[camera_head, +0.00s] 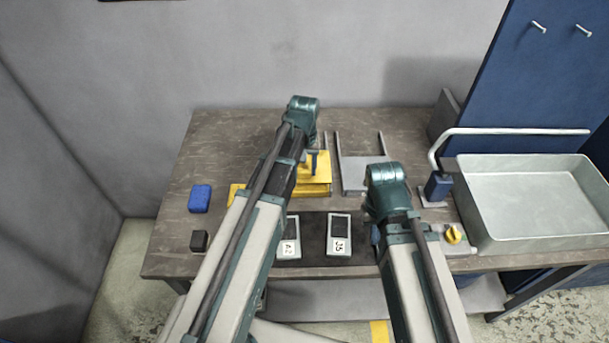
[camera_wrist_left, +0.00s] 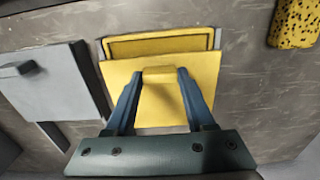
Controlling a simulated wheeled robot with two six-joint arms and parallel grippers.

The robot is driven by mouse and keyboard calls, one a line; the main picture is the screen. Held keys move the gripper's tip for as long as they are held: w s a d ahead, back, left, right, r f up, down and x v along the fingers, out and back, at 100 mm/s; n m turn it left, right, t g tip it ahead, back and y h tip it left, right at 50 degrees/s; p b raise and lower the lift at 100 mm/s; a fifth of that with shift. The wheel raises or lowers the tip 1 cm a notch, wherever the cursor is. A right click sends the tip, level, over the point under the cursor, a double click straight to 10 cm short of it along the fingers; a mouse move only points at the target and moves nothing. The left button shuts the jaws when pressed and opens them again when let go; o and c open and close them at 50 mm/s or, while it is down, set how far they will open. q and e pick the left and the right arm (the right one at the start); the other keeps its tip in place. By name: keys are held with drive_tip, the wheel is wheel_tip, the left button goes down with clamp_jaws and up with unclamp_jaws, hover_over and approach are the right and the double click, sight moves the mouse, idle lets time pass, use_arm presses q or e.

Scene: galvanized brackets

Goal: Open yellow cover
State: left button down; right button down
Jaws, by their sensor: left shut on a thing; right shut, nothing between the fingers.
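The yellow cover (camera_head: 322,161) is a flat plate with a raised block handle, near the middle of the table. My left gripper (camera_head: 313,160) is shut on that handle. In the left wrist view my left gripper (camera_wrist_left: 159,85) has one finger on each side of the handle (camera_wrist_left: 158,75). The cover (camera_wrist_left: 118,80) there overlaps a yellow-lined holder with grey side edges (camera_wrist_left: 160,44), part of which shows beyond it. I cannot tell whether the cover is raised. My right gripper (camera_head: 375,236) is shut and empty, mostly hidden by its own arm.
A grey plate with rails (camera_head: 365,174) lies right of the cover. Two handheld devices (camera_head: 339,234) lie on a dark mat in front. A blue block (camera_head: 200,198) and a black block (camera_head: 199,241) are at left. A metal tray (camera_head: 530,198) stands at right. A speckled yellow object (camera_wrist_left: 294,22) lies nearby.

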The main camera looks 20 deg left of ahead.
use_arm(q)
drive_tip(key=w, duration=0.3)
drive_tip(key=w+a, duration=0.1)
drive_tip(key=w, duration=0.1)
drive_tip(key=w+a, duration=0.1)
drive_tip(key=w, duration=0.2)
drive_tip(key=shift+w+a, duration=0.2)
drive_tip(key=shift+w, duration=0.1)
drive_tip(key=shift+s, duration=0.1)
drive_tip(key=shift+c, duration=1.2)
unclamp_jaws()
wheel_tip(320, 180, up, 14)
drive_tip(key=p, duration=1.4)
use_arm(e)
wheel_tip(320, 180, up, 14)
use_arm(q)
drive_tip(key=shift+f, duration=0.1)
use_arm(e)
drive_tip(key=shift+f, duration=0.15)
